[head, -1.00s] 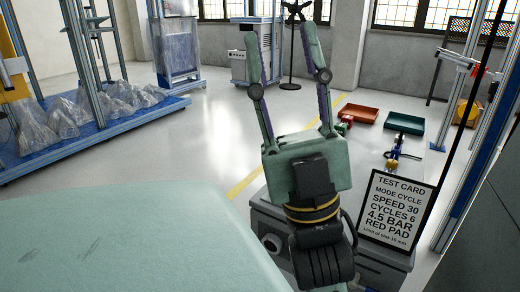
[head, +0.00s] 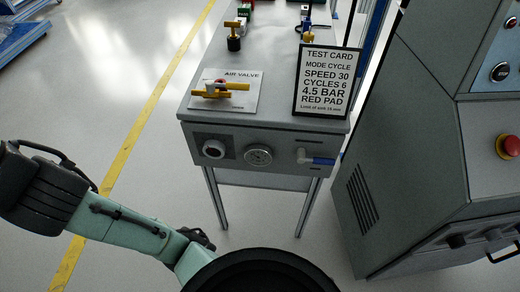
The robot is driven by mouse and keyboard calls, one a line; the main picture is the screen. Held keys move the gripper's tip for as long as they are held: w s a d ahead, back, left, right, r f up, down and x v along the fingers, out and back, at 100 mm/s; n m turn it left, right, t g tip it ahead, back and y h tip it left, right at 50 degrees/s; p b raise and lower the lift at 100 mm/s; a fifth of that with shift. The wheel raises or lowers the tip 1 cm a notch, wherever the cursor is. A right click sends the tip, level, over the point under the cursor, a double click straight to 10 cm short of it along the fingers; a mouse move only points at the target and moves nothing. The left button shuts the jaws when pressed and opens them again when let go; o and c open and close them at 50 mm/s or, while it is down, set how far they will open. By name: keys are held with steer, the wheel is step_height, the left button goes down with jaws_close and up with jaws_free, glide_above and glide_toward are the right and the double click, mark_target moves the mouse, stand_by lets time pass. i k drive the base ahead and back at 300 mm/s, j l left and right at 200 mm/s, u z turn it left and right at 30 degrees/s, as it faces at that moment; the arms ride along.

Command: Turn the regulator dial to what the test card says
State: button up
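In the head view, the test card (head: 323,82) stands upright at the right of the grey bench. It reads MODE CYCLE, SPEED 30, CYCLES 6, 4.5 BAR, RED PAD, and a small line on limit of sink.
A yellow-handled air valve (head: 220,90) lies on its labelled plate on the bench top. A grey cabinet (head: 415,130) with a red button (head: 509,146) stands close on the right. Floor left of the bench is clear.

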mark_target(213, 148)
steer(key=k+l, duration=0.2)
steer(key=k, duration=0.25)
steer(key=k+l+z, duration=0.15)
steer(key=k, duration=0.35)
